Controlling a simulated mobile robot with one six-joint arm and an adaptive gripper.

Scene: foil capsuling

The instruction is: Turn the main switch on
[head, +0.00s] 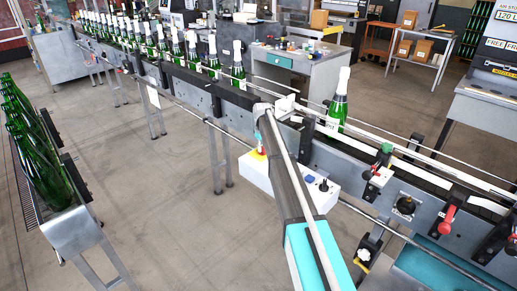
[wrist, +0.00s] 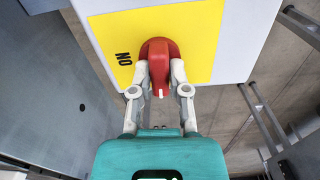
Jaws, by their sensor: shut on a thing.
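The main switch is a red rotary knob (wrist: 159,55) on a yellow plate (wrist: 200,35) in the wrist view. Its handle points down the picture toward my gripper, with a white mark near its lower end. The word ON, turned in the picture, is printed left of the knob. My gripper (wrist: 160,78) has one finger on each side of the handle and is shut on it. In the head view the plate's yellow (head: 259,155) shows on a white control box (head: 262,178), and my arm hides part of the switch.
The box, with a blue button (head: 309,179) and a black selector (head: 323,186), is beside the conveyor (head: 350,150). Several bottles stand along the conveyor. A rack of green bottles (head: 35,150) stands at the left. The floor between is clear.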

